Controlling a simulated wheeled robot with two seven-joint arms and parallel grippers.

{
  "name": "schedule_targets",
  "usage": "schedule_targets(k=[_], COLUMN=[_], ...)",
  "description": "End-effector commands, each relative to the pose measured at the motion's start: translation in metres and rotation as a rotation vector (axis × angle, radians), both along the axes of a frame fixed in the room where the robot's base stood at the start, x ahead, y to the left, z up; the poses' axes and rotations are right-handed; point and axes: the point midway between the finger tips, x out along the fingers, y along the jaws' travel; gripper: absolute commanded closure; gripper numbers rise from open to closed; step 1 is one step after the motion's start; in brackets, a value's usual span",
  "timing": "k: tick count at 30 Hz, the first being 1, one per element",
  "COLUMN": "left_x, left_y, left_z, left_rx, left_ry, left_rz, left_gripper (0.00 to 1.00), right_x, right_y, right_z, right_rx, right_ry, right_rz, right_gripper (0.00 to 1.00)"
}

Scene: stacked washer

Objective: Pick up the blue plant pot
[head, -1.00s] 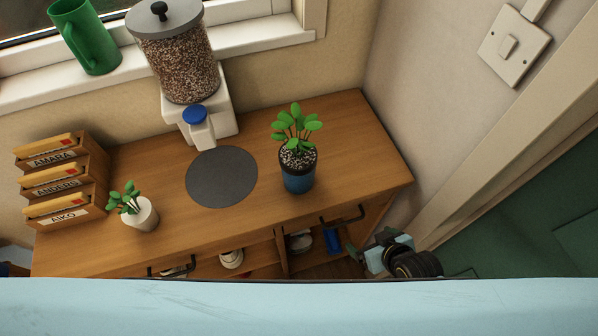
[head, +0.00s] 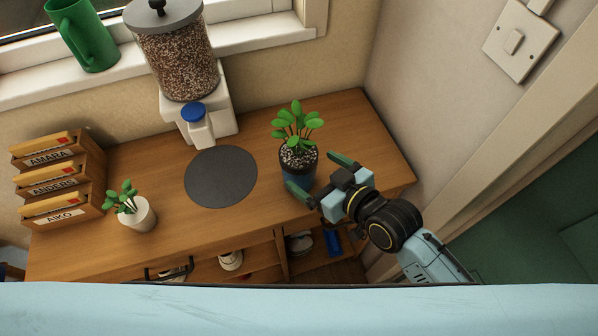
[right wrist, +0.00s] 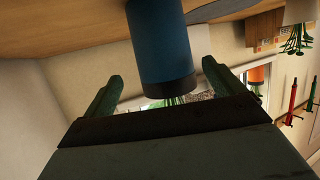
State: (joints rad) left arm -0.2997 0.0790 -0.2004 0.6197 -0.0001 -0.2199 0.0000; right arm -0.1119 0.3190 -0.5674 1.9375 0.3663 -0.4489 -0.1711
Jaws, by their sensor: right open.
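The blue plant pot (head: 311,181) has a dark rim and holds a leafy green plant (head: 297,126). It stands upright on the wooden cabinet top, right of a dark round mat. My right gripper (head: 319,172) is open at the pot's lower right, with its fingers pointing toward it and partly hiding it. In the right wrist view the blue pot (right wrist: 160,45) appears upside down, ahead of and between the two spread fingers (right wrist: 160,85). I see no finger closed on it. My left gripper is not in view.
A white pot (head: 138,215) with a small plant stands at the left, by a letter rack (head: 60,178). A dispenser (head: 178,60) stands behind the dark mat (head: 220,177). A wall borders the right side. The cabinet (head: 220,225) has open shelves below.

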Motion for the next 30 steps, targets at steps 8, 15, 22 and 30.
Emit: schedule_targets(k=[8,15,22,30], left_x=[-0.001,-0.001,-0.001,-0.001], left_y=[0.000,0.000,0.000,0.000], left_z=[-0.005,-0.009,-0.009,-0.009], left_rx=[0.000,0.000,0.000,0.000], left_ry=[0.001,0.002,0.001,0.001], left_rz=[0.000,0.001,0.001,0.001], left_gripper=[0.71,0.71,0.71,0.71], right_x=[0.016,0.034,0.035,0.035], right_y=[0.021,0.038,0.038,0.038], right_z=[-0.012,-0.023,-0.022,-0.022], right_rx=[0.002,-0.001,-0.001,-0.002], right_ry=[0.002,0.001,0.001,0.001], right_rz=[0.000,-0.001,-0.001,-0.001], right_gripper=[0.06,0.06,0.06,0.39])
